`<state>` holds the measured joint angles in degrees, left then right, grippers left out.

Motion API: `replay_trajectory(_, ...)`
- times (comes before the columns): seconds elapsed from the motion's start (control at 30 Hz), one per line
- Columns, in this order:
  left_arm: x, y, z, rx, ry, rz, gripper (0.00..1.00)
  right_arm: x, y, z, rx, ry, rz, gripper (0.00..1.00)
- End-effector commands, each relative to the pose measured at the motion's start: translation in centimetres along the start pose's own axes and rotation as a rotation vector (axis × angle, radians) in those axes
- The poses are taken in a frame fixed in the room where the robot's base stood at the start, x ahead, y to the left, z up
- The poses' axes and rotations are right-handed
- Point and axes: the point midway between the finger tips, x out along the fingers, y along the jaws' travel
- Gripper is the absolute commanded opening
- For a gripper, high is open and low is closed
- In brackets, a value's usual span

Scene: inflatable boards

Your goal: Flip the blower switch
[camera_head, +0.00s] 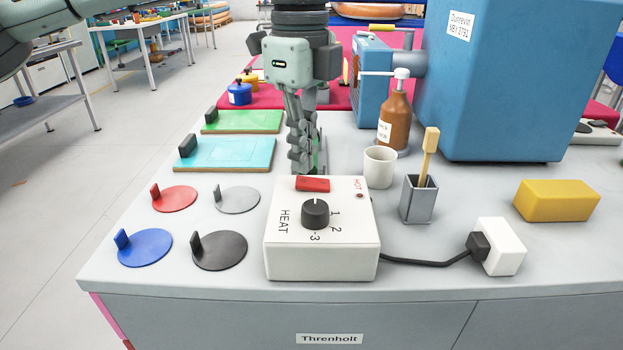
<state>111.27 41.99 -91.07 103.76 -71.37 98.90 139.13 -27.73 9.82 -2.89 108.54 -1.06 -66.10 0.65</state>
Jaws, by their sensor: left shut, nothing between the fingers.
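A white control box (320,258) stands near the front of the grey table. Its top has a red rocker switch (313,185) at the back edge. A black knob (315,213) marked HEAT, with the numbers 1 to 3, is in front of the switch. My left gripper (307,168) points down with its fingers shut and empty. Its tips appear just behind the red switch; I cannot tell whether they touch the box. No label naming the blower shows on the switch. My right gripper is not in view.
A white cup (380,167), a brown pump bottle (395,118) and a grey holder (418,200) stand right of the gripper. A cable runs to a white block (503,247). Coloured discs and boards lie left. A large blue cabinet (500,90) stands behind right.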

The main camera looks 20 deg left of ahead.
Motion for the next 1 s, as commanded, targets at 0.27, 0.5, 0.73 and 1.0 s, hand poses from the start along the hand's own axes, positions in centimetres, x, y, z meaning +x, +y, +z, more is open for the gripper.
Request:
replay_trajectory(0.27, 0.0, 0.0, 0.0, 0.0, 0.0, 0.0, 0.0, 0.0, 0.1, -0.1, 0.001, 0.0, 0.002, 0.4)
replay_trajectory(0.5, 0.3, 0.0, 0.0, 0.0, 0.0, 0.0, 0.0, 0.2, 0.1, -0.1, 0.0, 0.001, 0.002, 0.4)
replay_trajectory(0.73, 0.6, 0.0, 0.0, 0.0, 0.0, 0.0, 0.0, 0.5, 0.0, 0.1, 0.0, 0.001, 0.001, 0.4)
replay_trajectory(1.0, 1.0, 0.0, 0.0, 0.0, 0.0, 0.0, 0.0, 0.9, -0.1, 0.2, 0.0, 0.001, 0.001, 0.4)
